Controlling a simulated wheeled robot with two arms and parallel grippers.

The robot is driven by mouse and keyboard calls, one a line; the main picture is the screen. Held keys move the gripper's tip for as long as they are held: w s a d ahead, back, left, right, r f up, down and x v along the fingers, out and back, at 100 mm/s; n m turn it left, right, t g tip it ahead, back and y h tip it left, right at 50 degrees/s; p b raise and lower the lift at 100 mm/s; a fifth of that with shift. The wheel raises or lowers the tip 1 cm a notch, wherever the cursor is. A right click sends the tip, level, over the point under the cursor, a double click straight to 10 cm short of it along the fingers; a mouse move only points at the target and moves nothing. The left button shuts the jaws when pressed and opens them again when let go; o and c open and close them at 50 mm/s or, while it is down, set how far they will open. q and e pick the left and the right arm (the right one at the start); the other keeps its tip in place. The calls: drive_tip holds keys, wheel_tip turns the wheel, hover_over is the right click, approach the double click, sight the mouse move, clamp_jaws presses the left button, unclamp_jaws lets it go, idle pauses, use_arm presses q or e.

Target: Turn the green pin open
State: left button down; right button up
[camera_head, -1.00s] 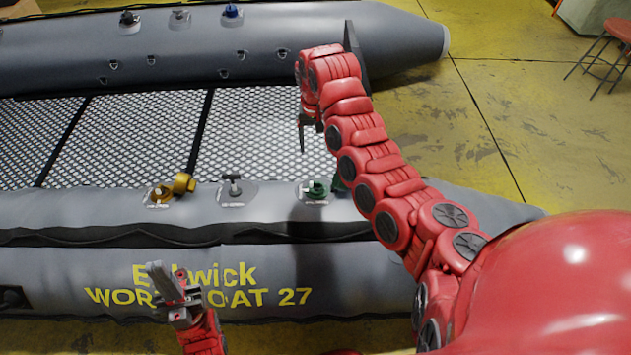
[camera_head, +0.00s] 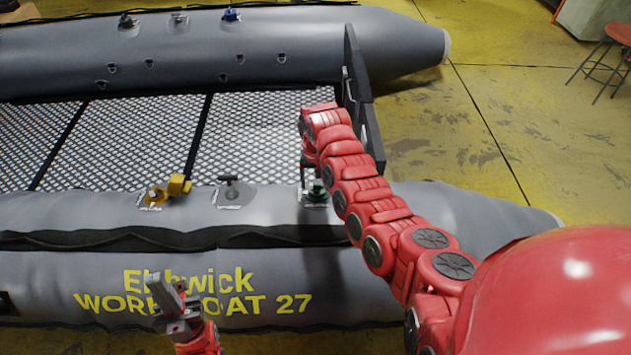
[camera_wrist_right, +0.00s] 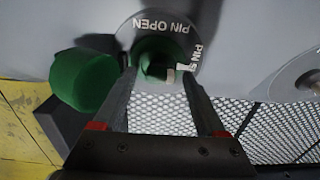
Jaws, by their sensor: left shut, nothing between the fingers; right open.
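The green pin (camera_head: 317,187) stands in a round base on the near grey tube, partly hidden by my right arm in the head view. In the right wrist view, the green pin (camera_wrist_right: 152,50) has a white mark beside it, and the base ring reads "PIN OPEN", with a second label partly hidden. My right gripper (camera_wrist_right: 158,80) is open, its fingers pointing at the pin's two sides; I cannot tell whether they touch it. A green cap (camera_wrist_right: 82,82) sits left of the base. My left gripper (camera_head: 173,303) is shut and empty in front of the boat's lettered side.
A dark transom board (camera_head: 360,100) rises behind my right arm.

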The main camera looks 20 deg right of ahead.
clamp_jaws()
idle(0.3)
